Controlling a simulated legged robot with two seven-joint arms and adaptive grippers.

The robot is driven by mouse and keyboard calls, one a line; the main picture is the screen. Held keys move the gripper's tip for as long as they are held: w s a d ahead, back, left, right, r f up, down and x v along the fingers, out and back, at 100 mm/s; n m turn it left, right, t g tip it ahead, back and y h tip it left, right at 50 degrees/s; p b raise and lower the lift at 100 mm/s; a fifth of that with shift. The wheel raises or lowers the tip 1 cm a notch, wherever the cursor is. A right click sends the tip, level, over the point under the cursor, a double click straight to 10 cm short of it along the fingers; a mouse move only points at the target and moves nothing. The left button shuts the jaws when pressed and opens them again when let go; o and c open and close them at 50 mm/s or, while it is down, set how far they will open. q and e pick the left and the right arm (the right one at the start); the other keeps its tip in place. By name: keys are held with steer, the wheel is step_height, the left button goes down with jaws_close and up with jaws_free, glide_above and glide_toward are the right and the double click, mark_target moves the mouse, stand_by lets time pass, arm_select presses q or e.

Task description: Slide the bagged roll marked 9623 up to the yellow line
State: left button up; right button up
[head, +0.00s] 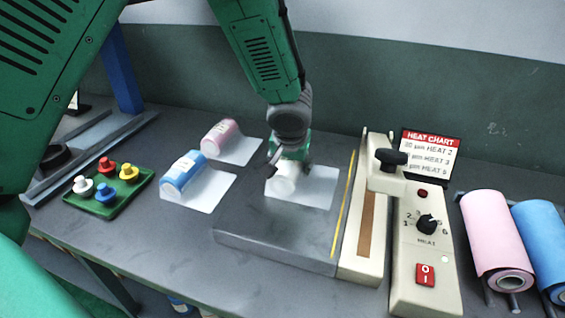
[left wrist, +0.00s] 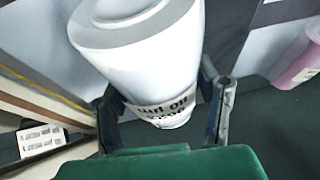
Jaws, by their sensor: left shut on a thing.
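A white bagged roll (head: 283,186) lies on its clear bag sheet on the raised grey slab. My left gripper (head: 289,163) is over it from above, with its fingers shut on the roll's sides. In the left wrist view the white roll (left wrist: 135,45) sits between the fingers, with a label band that is upside down and whose number I cannot read. The yellow line (head: 343,205) runs along the slab's right edge, to the right of the roll and apart from it. The bag sheet's right edge lies near the line. My right gripper is out of view.
A heat sealer (head: 425,240) with knob and switch stands right of the line. A heat chart (head: 430,155) stands behind it. Pink (head: 488,230) and blue (head: 540,240) film rolls are far right. Blue (head: 184,175) and pink (head: 221,138) bagged rolls and a button tray (head: 110,190) are left.

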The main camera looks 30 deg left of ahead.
mark_target(309, 178)
arm_select(q)
steer(key=shift+w+d, duration=0.15)
steer(key=shift+d, duration=0.6)
steer(key=shift+w+d, duration=0.1)
steer(key=shift+d, duration=0.6)
steer(key=shift+w+d+p, duration=0.3)
steer(key=shift+d, duration=0.5)
steer(key=shift+w+d, duration=0.15)
steer(key=shift+d, duration=0.6)
steer(key=shift+w+d, duration=0.1)
steer(key=shift+d, duration=0.65)
steer(key=shift+w+d+p, duration=0.25)
steer(key=shift+d+p, duration=0.05)
steer(key=shift+d, duration=0.55)
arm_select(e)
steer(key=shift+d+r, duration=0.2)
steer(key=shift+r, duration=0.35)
arm_select(q)
steer(key=shift+w+d, duration=0.15)
steer(key=shift+d, duration=0.2)
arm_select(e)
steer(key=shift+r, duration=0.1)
arm_select(q)
steer(key=o, duration=1.5)
steer(key=shift+f, duration=0.1)
